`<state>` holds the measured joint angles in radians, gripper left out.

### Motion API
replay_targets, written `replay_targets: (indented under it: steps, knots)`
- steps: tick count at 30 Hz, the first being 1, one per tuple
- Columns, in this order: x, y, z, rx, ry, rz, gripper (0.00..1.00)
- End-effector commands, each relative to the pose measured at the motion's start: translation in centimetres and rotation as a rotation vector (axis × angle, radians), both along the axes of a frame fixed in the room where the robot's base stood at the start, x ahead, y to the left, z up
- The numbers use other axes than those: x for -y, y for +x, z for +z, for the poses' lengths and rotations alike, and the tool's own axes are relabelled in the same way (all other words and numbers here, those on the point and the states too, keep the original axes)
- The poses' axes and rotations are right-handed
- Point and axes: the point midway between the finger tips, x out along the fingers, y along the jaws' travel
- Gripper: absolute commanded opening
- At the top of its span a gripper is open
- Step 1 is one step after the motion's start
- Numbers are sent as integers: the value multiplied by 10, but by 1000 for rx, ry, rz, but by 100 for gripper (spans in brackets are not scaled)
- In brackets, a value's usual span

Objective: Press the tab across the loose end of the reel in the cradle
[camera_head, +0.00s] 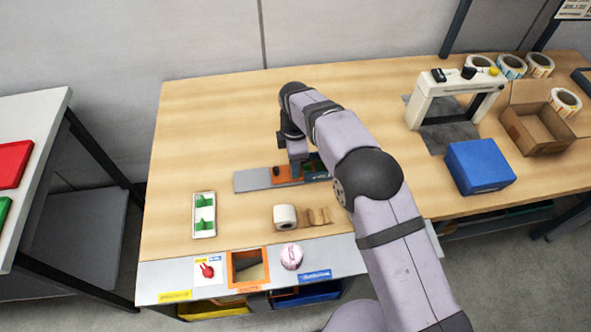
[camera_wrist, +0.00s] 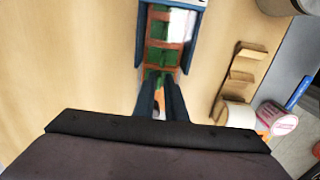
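A white roll (camera_head: 285,217) lies at the left end of a low wooden cradle (camera_head: 316,217) on the table; the roll (camera_wrist: 238,115) and cradle (camera_wrist: 234,88) also show in the wrist view. I cannot make out the roll's loose end. My gripper (camera_wrist: 160,80) is over a long grey strip fixture (camera_head: 252,180), behind the roll. Its fingers show a narrow gap with green between the tips; I cannot tell whether they grip it. Green pieces between orange-brown bars (camera_wrist: 160,57) lie just beyond the fingertips. Two green tabs (camera_head: 204,201) stand on a white tray at the left.
A pink-and-white roll (camera_head: 291,256) and an open orange-rimmed bin (camera_head: 248,267) are at the front edge. A blue box (camera_head: 480,166), a cardboard box (camera_head: 537,128) and a white frame machine (camera_head: 424,100) stand at the right. The table's back left is clear.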

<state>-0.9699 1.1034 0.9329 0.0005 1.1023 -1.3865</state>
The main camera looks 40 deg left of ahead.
Motion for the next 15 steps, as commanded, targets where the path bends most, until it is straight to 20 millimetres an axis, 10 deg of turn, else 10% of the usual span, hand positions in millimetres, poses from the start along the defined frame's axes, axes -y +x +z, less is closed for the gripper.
replay_targets:
  steps: [15]
  knots:
    - [4, -2, -6, -8, -13, 0, 0]
